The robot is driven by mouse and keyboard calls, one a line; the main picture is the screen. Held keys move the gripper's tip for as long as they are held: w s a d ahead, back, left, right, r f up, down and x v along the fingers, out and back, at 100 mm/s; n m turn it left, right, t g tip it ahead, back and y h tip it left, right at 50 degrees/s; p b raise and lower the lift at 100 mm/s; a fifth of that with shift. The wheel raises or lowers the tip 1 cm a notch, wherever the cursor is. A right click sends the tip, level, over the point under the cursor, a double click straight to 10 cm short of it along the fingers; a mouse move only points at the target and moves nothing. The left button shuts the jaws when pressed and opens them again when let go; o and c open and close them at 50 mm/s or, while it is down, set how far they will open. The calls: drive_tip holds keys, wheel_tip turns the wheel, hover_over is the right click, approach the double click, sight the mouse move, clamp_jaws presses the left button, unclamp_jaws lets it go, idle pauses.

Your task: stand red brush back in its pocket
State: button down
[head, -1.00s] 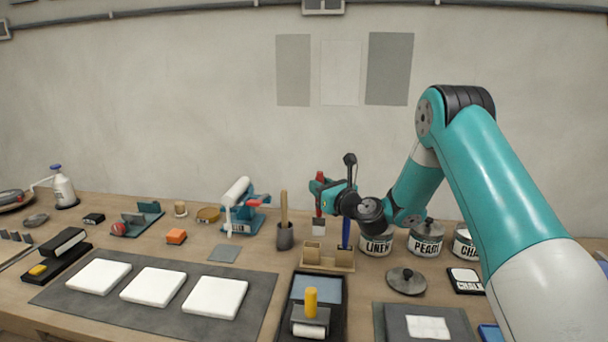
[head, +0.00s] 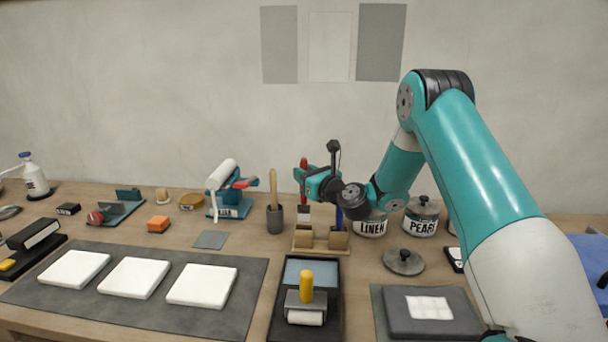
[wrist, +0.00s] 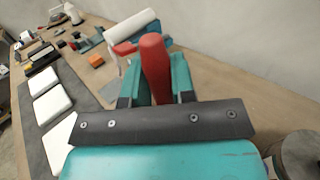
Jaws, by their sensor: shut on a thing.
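The red brush (head: 304,166) hangs upright in my gripper (head: 305,184), handle up and pale end down. Its lower end is just above or at the left pocket of the wooden holder (head: 320,247); I cannot tell whether it touches. A blue-handled brush (head: 339,217) stands at the holder's right pocket, partly behind my wrist. In the wrist view the red handle (wrist: 154,66) stands between the two teal fingers of my gripper (wrist: 155,80), which are shut on it. The holder is hidden there.
A dark cup with a wooden-handled tool (head: 274,217) stands left of the holder. Lidded LINEN (head: 370,227) and PEARL (head: 421,222) pots stand right. A loose lid (head: 404,261) lies in front of them. A dark tray with a yellow-handled roller (head: 306,288) lies in front of the holder.

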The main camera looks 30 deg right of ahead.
sight(305, 204)
drive_tip(key=shift+f+b, duration=1.45)
drive_tip(key=shift+f, duration=1)
drive_tip(key=shift+f+b, duration=1.1)
drive_tip(key=shift+f, duration=0.2)
drive_tip(key=shift+c, duration=2)
unclamp_jaws()
